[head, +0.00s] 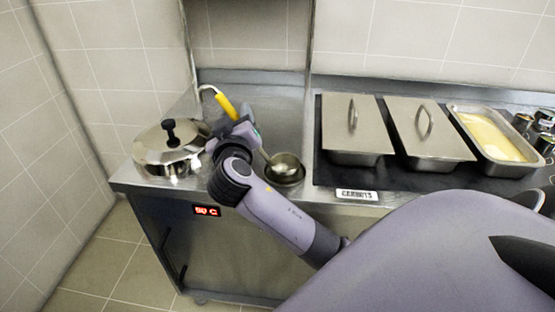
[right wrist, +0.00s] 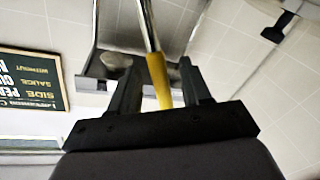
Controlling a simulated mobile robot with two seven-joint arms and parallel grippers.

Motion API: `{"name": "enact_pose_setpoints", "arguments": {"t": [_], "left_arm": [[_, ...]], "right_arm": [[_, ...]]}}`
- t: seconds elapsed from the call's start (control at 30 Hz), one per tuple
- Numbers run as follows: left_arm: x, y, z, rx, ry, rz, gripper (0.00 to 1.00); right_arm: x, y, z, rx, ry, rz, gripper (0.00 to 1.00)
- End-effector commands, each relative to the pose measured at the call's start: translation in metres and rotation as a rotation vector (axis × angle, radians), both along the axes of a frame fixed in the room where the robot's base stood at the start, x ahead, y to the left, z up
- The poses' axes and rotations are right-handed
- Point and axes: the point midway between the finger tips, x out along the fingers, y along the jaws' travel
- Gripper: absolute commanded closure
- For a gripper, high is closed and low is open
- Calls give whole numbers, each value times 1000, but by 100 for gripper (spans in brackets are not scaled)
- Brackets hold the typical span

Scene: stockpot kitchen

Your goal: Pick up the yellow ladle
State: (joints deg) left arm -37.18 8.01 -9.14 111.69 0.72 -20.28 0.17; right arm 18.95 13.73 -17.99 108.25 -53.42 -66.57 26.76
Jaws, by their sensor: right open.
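The yellow ladle (head: 226,105) has a yellow handle with a hooked metal end at upper left. Its shaft runs down to the right behind my gripper, to a round metal bowl over a small round dish on the counter. My right gripper (head: 245,128) is at the handle, hiding part of the ladle. In the right wrist view, the open right gripper (right wrist: 159,88) has one finger on each side of the yellow handle (right wrist: 158,75), with visible gaps. My left gripper is out of view.
A lidded metal pot (head: 170,152) with a black knob stands just left of my right gripper. Two lidded pans (head: 352,125) (head: 428,130) and an open pan of yellow food (head: 492,136) sit to the right. A wall rises behind the steel counter (head: 275,112).

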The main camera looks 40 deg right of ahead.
Motion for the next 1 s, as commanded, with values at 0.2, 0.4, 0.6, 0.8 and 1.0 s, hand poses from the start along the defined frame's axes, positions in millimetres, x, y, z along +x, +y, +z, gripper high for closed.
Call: {"name": "enact_pose_setpoints", "arguments": {"t": [0.2, 0.4, 0.6, 0.8, 1.0], "left_arm": [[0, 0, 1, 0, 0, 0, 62], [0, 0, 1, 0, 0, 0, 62], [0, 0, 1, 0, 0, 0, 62], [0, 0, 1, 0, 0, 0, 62], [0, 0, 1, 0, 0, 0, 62]], "right_arm": [[5, -4, 0, 1, 0, 1, 52], [5, -4, -1, 1, 0, 1, 85], [4, -3, -1, 0, 0, 1, 100], [4, -3, -1, 1, 1, 0, 100], [4, -3, -1, 1, 1, 0, 100]]}}
